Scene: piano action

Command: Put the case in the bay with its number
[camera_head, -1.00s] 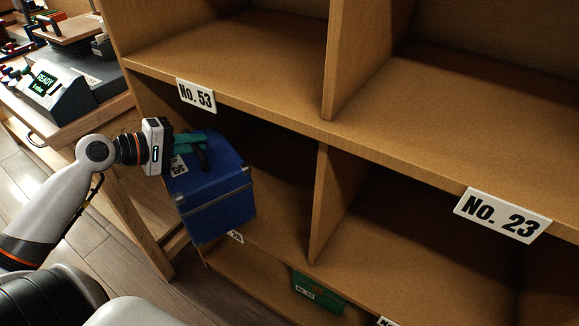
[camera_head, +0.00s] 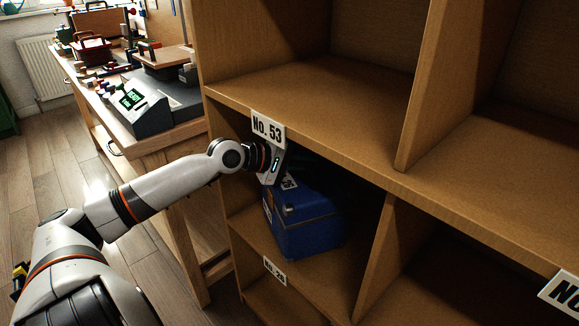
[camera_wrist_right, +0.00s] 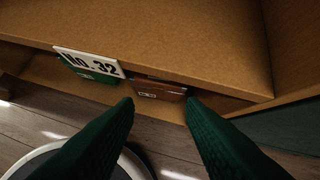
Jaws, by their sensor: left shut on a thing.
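The blue case (camera_head: 307,226) is inside the left lower bay, under the shelf edge with the No. 53 plate (camera_head: 267,129). A white tag on the case (camera_head: 289,181) appears to read 26. The plate on that bay's lower edge (camera_head: 275,270) starts with No. 2; its last digit is hard to read. My left gripper (camera_head: 276,166) is shut on the case at its top; its fingers are mostly hidden in shadow. I cannot tell whether the case touches the bay floor. My right gripper (camera_wrist_right: 160,108) is open and empty in the right wrist view.
An upright divider (camera_head: 378,255) stands right of the case. A No. 32 plate (camera_wrist_right: 88,62) marks a lower shelf, with a brown case (camera_wrist_right: 158,90) and a green one below it. A workbench with a READY display (camera_head: 132,99) is at the left.

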